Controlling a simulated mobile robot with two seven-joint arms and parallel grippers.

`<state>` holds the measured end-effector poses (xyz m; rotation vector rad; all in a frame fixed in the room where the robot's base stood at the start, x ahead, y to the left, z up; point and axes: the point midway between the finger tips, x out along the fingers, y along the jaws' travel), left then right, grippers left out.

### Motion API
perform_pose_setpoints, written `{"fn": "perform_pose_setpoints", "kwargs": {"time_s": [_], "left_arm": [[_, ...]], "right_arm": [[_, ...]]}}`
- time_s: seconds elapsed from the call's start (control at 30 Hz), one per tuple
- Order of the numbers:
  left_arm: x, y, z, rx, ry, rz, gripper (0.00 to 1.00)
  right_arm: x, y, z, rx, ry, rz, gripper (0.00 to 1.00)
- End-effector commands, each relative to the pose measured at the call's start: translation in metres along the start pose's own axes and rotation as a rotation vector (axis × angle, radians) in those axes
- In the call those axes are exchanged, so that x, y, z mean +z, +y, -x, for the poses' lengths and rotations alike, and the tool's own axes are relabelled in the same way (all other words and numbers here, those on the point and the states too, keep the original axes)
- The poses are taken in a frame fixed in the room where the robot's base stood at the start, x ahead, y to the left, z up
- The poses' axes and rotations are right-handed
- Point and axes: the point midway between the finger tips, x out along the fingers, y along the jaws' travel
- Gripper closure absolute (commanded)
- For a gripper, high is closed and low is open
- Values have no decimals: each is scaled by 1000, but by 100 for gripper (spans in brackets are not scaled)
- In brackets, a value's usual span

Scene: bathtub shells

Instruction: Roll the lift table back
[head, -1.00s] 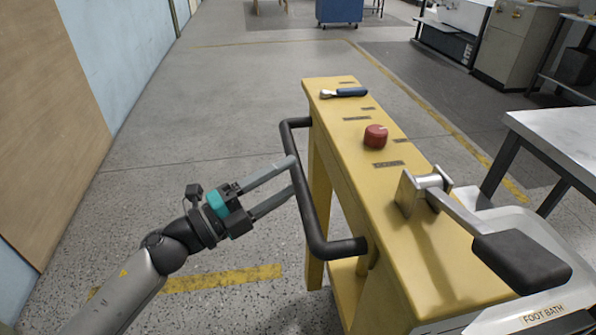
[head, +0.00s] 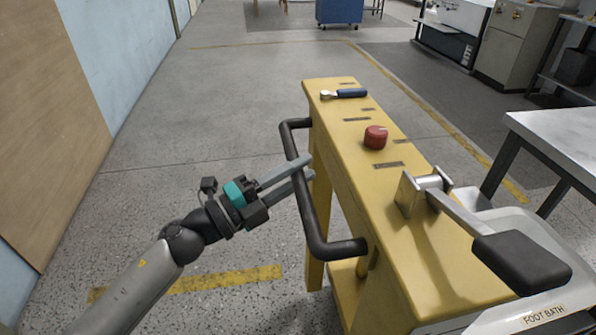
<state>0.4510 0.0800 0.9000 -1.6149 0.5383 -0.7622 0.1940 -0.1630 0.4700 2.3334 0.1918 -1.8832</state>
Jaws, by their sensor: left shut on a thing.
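The yellow lift table (head: 352,126) stands right of centre, its long narrow top running away from me. A black bar handle (head: 318,222) sticks out from its left side. My left gripper (head: 307,168) is at the middle of this handle, its two grey fingers shut around the bar. A grey lever with a black grip (head: 520,262) and a red knob (head: 376,137) are on the table's top. My right gripper is not in view.
A metal bench (head: 560,130) stands at the right. A blue cart (head: 340,10) is far back.

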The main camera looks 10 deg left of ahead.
Motion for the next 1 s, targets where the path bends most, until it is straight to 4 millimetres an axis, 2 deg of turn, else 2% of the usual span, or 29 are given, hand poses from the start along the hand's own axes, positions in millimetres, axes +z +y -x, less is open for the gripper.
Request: {"fn": "perform_pose_setpoints", "kwargs": {"time_s": [0.03, 0.17, 1.0], "left_arm": [[0, 0, 0, 0, 0, 0, 86], [0, 0, 0, 0, 0, 0, 100], [0, 0, 0, 1, 0, 0, 100]], "right_arm": [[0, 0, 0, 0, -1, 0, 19], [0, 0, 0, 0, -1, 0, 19], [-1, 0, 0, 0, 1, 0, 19]]}}
